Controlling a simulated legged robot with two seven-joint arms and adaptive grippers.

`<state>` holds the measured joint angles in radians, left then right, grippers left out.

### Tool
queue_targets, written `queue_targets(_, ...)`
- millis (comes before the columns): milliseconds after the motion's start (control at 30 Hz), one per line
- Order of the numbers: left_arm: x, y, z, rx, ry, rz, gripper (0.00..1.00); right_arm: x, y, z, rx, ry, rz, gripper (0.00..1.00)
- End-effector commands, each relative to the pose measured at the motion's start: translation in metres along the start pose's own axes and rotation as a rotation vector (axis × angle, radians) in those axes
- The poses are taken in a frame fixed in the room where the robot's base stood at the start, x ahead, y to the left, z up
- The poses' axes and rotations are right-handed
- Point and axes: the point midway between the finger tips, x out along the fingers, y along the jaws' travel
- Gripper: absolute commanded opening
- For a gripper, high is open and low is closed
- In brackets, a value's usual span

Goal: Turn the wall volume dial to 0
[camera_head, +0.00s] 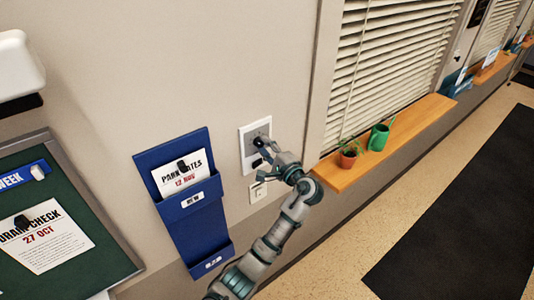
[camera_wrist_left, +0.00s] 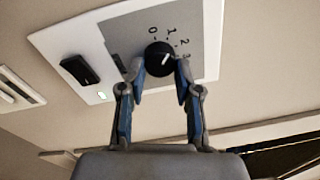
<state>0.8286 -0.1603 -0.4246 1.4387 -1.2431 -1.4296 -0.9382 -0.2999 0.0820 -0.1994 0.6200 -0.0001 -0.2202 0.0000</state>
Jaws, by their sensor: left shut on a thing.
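The white wall plate (camera_head: 246,151) with a grey scale panel is mounted right of the blue file holder. In the left wrist view the black dial (camera_wrist_left: 159,57) sits on this plate (camera_wrist_left: 75,43), with the numbers 0, 1, 2 and 3 printed around it. Its white mark points roughly toward 2. My left gripper (camera_wrist_left: 159,72) has one finger on each side of the dial and is shut on it. In the head view the left gripper (camera_head: 264,147) reaches the plate and partly hides it. My right gripper is out of view.
The blue file holder (camera_head: 197,224) hangs to the left. A wooden sill (camera_head: 400,133) with a potted plant (camera_head: 348,158) and green watering can (camera_head: 379,137) is to the right.

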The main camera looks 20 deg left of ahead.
Motion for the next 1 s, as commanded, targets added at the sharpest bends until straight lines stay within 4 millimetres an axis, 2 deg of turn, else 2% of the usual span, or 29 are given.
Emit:
queue_targets(33,0.000,0.007,-0.001,-0.043,-0.005,0.004,0.00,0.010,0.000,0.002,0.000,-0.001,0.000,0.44)
queue_targets(500,0.001,0.009,-0.002,-0.465,-0.029,-0.010,0.00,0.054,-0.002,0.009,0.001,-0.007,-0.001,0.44)
queue_targets(700,0.002,0.009,-0.002,-0.596,-0.036,-0.013,0.00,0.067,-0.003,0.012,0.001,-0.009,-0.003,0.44)
queue_targets(1000,0.002,0.008,-0.003,-0.702,-0.041,-0.018,0.00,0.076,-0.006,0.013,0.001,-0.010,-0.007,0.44)
